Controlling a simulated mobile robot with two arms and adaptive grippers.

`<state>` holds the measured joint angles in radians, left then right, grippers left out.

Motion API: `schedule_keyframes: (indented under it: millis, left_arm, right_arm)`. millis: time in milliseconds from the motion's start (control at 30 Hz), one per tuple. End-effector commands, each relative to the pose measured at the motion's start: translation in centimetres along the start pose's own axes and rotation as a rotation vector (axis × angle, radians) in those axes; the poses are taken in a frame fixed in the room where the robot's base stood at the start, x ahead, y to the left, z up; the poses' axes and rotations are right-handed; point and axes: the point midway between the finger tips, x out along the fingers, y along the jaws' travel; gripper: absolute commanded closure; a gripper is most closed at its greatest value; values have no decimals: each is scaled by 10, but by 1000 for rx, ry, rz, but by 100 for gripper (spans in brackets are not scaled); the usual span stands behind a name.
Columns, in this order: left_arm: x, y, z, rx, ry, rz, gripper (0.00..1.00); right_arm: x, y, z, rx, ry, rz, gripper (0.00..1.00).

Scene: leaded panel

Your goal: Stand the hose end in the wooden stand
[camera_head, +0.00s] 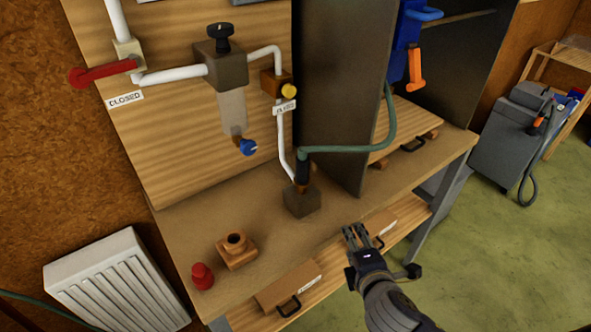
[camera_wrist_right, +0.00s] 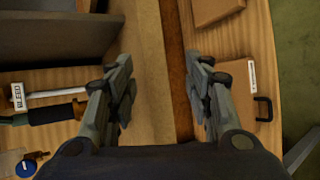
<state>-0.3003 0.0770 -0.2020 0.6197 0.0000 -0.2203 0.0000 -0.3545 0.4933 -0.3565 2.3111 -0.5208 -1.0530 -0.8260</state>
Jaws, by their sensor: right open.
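The green hose (camera_head: 350,149) runs from a blue fitting behind the dark upright panel to a black-sleeved hose end (camera_head: 303,171). The hose end points down at a small grey-brown block (camera_head: 302,202) on the bench. The black sleeve also shows at left in the right wrist view (camera_wrist_right: 52,113). The wooden stand (camera_head: 237,252), with a round collar and dark hole, is empty near the bench's front left. My right gripper (camera_head: 355,232) is open and empty over the bench's front edge, right of the hose end and apart from it. My left gripper is out of view.
A red cap-like piece (camera_head: 202,276) stands left of the wooden stand. White pipes (camera_head: 170,74), a red lever (camera_head: 103,72) and a blue knob (camera_head: 248,147) are on the back panel. Drawers (camera_head: 290,285) sit under the front edge.

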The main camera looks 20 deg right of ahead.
Motion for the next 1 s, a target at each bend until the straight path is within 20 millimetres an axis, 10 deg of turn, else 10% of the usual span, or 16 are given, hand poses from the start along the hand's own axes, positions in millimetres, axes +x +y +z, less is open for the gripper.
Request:
schedule_keyframes:
  millis: [533,1000]
  left_arm:
    - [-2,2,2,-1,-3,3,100]
    - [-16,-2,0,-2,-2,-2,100]
  right_arm:
    - [-19,118,-39,-1255,-97,619,53]
    - [10,148,-60,-1413,-133,692,53]
